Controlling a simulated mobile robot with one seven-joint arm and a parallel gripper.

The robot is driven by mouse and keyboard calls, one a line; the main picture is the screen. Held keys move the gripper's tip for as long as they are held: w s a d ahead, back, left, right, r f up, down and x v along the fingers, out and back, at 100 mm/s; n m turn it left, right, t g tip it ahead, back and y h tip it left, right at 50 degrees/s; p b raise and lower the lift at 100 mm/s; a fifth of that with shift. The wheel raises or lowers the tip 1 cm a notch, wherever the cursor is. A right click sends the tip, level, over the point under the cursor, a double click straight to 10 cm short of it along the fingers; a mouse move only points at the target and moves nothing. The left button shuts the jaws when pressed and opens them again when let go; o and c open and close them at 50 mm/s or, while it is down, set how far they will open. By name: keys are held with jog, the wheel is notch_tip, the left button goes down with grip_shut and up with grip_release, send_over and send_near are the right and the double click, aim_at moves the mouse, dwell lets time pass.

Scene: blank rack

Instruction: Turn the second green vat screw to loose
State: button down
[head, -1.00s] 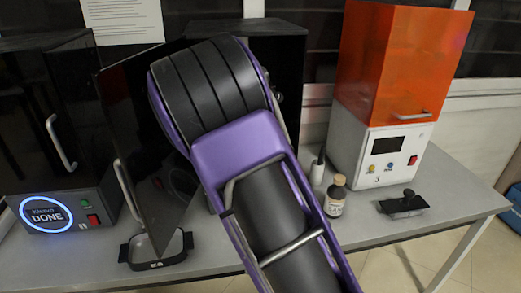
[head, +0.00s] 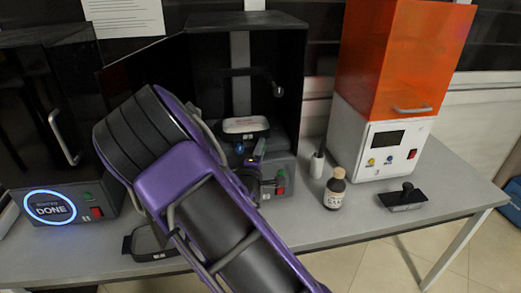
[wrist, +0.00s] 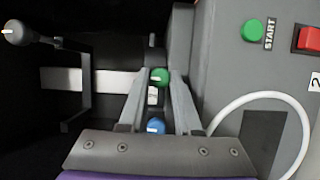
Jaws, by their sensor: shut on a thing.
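The green vat screw (wrist: 159,76), a round knob with a white mark, sits between the fingertips of my gripper (wrist: 161,82) in the wrist view. The gripper is shut on it. A blue screw (wrist: 155,126) lies nearer the palm between the fingers, with a small white label between the two knobs. In the head view, the vat (head: 245,126) with its pale inside sits in the open black machine, and a blue knob (head: 240,148) shows at its front. The green screw is not clearly seen there.
The machine's green START button (wrist: 251,31) and red switch (wrist: 308,39) are close to the right of my fingers. A grey knob on a bracket (wrist: 15,32) is at left. A brown bottle (head: 335,190), a black plate with a handle (head: 404,198) and an orange-hooded machine (head: 405,60) stand at right.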

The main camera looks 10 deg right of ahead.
jog(key=shift+r, duration=0.1)
jog(key=c, duration=0.6)
grip_release()
jog(key=v, duration=1.7)
jog(key=shift+s, duration=0.2)
jog(key=shift+w+a, duration=0.1)
